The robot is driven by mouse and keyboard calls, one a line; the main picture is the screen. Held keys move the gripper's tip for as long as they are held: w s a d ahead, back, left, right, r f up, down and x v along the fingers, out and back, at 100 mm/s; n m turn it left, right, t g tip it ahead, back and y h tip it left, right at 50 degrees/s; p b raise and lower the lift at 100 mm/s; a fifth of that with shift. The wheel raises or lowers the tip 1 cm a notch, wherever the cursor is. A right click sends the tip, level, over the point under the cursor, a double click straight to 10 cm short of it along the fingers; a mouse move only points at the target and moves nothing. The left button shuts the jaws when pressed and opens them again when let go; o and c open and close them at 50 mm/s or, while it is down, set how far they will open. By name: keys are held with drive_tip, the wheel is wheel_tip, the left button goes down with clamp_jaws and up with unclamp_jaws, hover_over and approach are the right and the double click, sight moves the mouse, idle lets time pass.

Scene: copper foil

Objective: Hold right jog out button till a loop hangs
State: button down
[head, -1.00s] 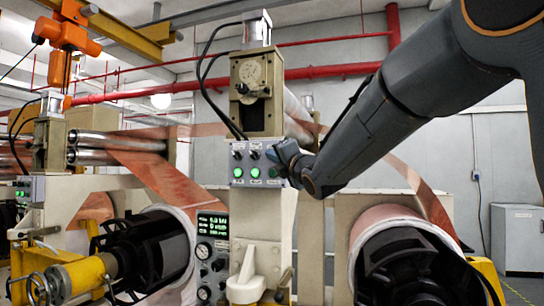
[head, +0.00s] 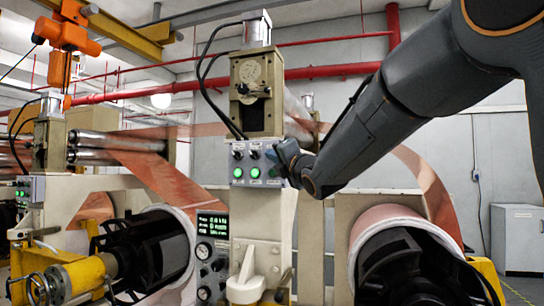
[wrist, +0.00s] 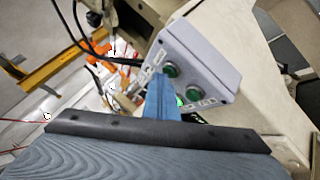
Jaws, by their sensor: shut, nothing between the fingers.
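The grey control box (head: 257,185) on the machine's cream column carries black knobs above lit green buttons (head: 238,172). My gripper (head: 277,153) reaches in from the right, its fingers closed and empty, at the box's right side. It hides the right part of the panel. In the wrist view the blue fingertips (wrist: 165,92) lie over the panel of the box (wrist: 205,62), with a green glow beside them. I cannot tell whether they press a button. The right copper foil (head: 432,180) bows outward in a curve down to the right roll (head: 388,215).
A green-lit display (head: 213,226) and dials sit below the box on the left. Black cables (head: 205,85) arch beside the column. Another copper foil (head: 165,180) runs to the left roll. A grey cabinet (head: 517,235) stands at far right.

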drive_tip(key=shift+s, duration=0.15)
drive_tip(key=shift+s+a+b, duration=0.3)
drive_tip(key=shift+s+b, duration=0.35)
drive_tip(key=shift+b, duration=0.15)
drive_tip(key=s+b, duration=0.1)
drive_tip(key=s+a+b, duration=0.1)
drive_tip(key=s, duration=0.1)
drive_tip(key=s+b, duration=0.1)
drive_tip(key=shift+s+a, duration=0.35)
